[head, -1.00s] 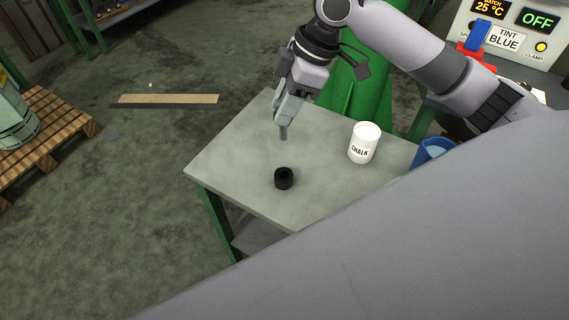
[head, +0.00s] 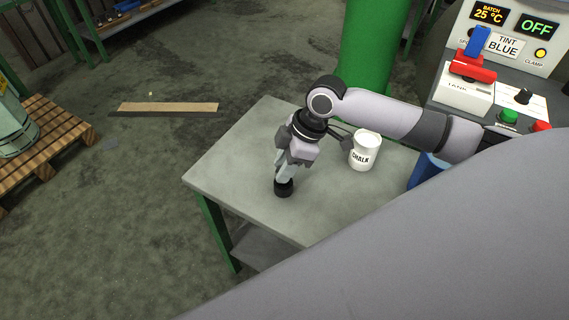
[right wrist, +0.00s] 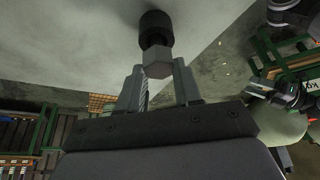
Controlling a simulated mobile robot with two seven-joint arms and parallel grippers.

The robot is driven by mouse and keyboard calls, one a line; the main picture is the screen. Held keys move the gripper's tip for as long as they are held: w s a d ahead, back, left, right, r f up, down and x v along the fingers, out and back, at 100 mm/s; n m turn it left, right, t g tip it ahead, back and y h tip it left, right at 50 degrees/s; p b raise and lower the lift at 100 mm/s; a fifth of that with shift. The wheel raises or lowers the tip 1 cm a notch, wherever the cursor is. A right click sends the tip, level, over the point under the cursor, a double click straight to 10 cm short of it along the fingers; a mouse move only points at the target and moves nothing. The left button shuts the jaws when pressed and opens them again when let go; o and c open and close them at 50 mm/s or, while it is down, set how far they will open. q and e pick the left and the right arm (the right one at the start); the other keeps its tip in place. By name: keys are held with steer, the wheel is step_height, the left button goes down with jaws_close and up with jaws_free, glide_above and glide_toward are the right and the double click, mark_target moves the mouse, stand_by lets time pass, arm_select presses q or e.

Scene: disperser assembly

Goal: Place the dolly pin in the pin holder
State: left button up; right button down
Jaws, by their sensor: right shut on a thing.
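The black round pin holder (head: 284,188) stands on the grey table top (head: 240,150). My right gripper (head: 283,176) points down directly above it, with its fingertips close to its rim. In the right wrist view, the grey six-sided head of the dolly pin (right wrist: 157,62) sits between the tips of my right gripper (right wrist: 157,72), which is shut on it. The pin's far end meets the black holder (right wrist: 155,24) and lines up with it. How deep it sits inside is hidden.
A white chalk pot (head: 364,151) stands on the table, right of the holder, close to my right arm. A blue container (head: 428,171) is at the table's right side. A control panel (head: 505,45) stands at upper right. The table's left part is clear.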

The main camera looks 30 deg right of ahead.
steer(key=shift+r, duration=0.1)
steer(key=c, duration=0.8)
jaws_free()
steer(key=v, duration=1.2)
steer(key=shift+d+p, duration=0.1)
steer(key=shift+p, duration=0.25)
